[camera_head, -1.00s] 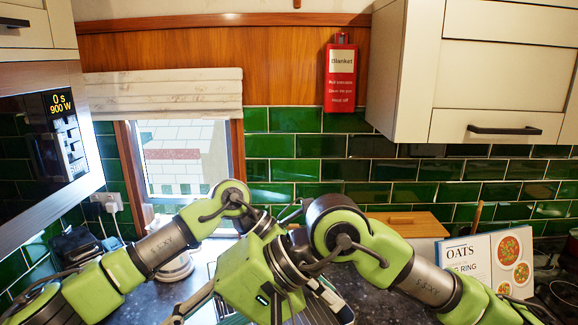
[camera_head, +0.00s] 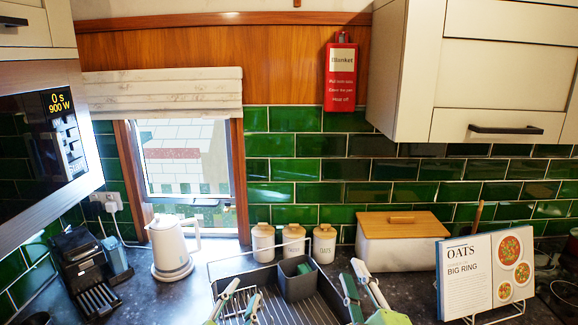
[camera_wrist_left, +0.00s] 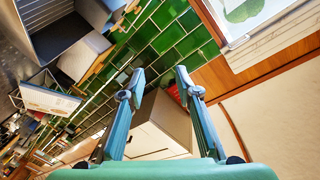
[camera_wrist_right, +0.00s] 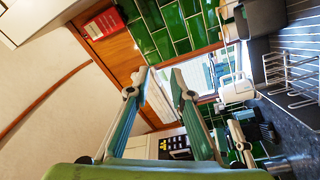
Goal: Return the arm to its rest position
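My left gripper (camera_head: 241,296) shows at the bottom middle of the head view, over the front of the dish rack. Its two fingers are apart with nothing between them in the left wrist view (camera_wrist_left: 160,74). My right gripper (camera_head: 357,274) shows to its right, at the rack's right side. Its fingers are also apart and empty in the right wrist view (camera_wrist_right: 159,74). Both grippers are low in the head view, apart from each other, with fingers pointing up the picture. Most of both arms is out of the head view.
A dark dish rack (camera_head: 263,280) stands on the counter. A white kettle (camera_head: 170,248) and coffee machine (camera_head: 88,275) are left. Several canisters (camera_head: 293,243), a bread bin (camera_head: 400,250) and a cookbook (camera_head: 492,275) stand behind and right. Cabinets (camera_head: 470,70) and a microwave (camera_head: 40,150) overhang.

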